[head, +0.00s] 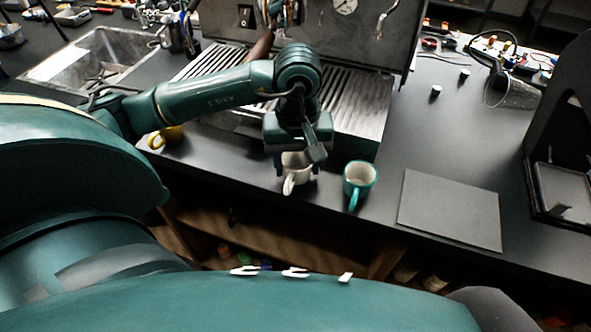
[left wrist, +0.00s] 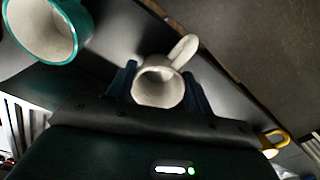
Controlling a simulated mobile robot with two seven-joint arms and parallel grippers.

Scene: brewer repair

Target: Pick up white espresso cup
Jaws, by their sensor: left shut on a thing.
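The white espresso cup (head: 296,170) is at the front of the dark counter, below my left gripper (head: 293,160) in the head view. Its handle points toward the counter's front edge. In the left wrist view the white cup (left wrist: 158,82) sits between the two dark fingers of my left gripper (left wrist: 160,88), which are shut on it. I look down into its open mouth, and it looks empty. The head view does not clearly show whether the cup's base touches the counter. My right gripper is not in view.
A teal-rimmed cup (head: 359,180) stands just right of the white cup; it also shows in the left wrist view (left wrist: 44,30). A yellow-handled cup (head: 168,137) is to the left. The espresso machine's grated tray (head: 358,115) is behind. A dark flat mat (head: 449,210) lies right.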

